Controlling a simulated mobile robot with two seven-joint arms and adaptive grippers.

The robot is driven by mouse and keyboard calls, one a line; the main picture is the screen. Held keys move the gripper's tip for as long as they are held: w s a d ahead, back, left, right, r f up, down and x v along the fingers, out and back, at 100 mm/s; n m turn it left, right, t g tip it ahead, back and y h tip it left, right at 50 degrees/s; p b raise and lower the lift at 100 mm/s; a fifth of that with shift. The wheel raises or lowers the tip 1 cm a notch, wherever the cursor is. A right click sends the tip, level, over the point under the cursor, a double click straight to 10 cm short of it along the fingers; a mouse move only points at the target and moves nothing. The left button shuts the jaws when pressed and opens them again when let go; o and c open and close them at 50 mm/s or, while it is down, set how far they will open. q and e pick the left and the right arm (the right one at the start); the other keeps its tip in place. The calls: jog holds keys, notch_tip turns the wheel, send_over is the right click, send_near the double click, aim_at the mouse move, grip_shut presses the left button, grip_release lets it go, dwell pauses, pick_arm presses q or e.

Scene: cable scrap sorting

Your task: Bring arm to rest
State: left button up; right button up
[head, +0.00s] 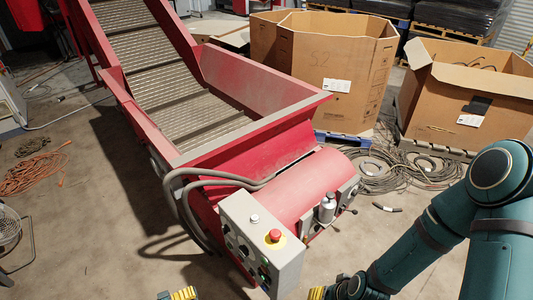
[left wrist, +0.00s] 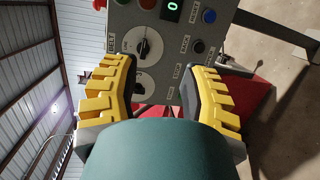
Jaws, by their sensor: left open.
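In the head view, a yellow fingertip of my left gripper (head: 181,294) shows at the bottom edge, left of the grey control box (head: 262,240). The left wrist view shows this gripper (left wrist: 168,95) open, its two yellow-and-black fingers apart with nothing between them. The control box face (left wrist: 178,55), with dials, buttons and a green display, lies in front of the fingers. My right arm, teal, comes in from the right. A yellow part of its gripper (head: 316,293) shows at the bottom edge; the rest is cut off, so its opening is hidden.
The red conveyor (head: 240,135) fills the middle, with the control box and its red emergency button (head: 275,235) at the front. Cardboard boxes (head: 335,65) (head: 465,100) stand behind. Cable coils (head: 375,170) lie on the right floor, and an orange cable (head: 35,172) at left.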

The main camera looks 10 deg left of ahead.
pick_arm(q)
jog(key=d+r+m+g+y, duration=0.2)
jog(key=d+m+g+y, duration=0.15)
jog(key=d+g, duration=0.8)
jog(key=d+r+m+t+y+b, duration=0.2)
jog(key=d+r+y, duration=0.4)
jog(key=r, duration=0.5)
jog(key=shift+s+d+m+t, duration=0.3)
jog(key=shift+d+m+t, duration=0.35)
jog(key=shift+d, duration=0.45)
